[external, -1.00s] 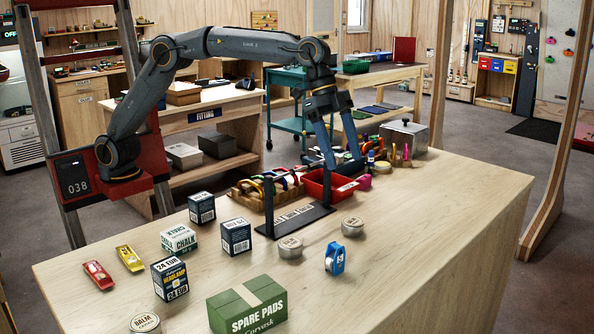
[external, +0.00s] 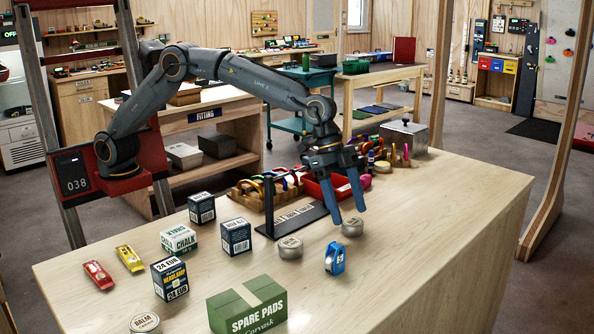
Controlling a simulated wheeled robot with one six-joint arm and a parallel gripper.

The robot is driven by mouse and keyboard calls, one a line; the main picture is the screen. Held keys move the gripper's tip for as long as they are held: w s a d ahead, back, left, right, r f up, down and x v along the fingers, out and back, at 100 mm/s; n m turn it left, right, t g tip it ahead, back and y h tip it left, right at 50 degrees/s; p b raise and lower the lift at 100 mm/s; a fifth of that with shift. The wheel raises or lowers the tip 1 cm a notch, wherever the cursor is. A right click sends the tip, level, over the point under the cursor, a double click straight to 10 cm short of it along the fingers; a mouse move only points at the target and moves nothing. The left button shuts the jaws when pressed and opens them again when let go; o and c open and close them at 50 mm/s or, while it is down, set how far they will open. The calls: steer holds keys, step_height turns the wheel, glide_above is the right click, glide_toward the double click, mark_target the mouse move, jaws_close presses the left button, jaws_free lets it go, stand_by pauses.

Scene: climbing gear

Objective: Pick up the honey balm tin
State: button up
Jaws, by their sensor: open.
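Three round, pale metal tins stand on the wooden bench in the external view. One tin (external: 352,228) is just below my gripper, another tin (external: 290,248) is left of it, and a third tin (external: 145,323) is at the front left edge of the picture. The third has "BALM" on its lid; I cannot read which one is honey. My gripper (external: 349,214) is open and empty, pointing down with its blue fingers apart over the tin at right. Whether the fingertips are level with that tin I cannot tell.
A blue tape dispenser (external: 335,258) stands in front of the right tin. A black sign stand (external: 298,220) is close on the left, with a red bin (external: 325,190) behind. A green box (external: 247,306) and several small boxes fill the front left. The bench's right side is clear.

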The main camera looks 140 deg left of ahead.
mark_target(352, 226)
steer(key=shift+x, duration=1.3)
steer(key=c, duration=1.1)
steer(key=shift+c, duration=0.2)
steer(key=shift+r, duration=0.15)
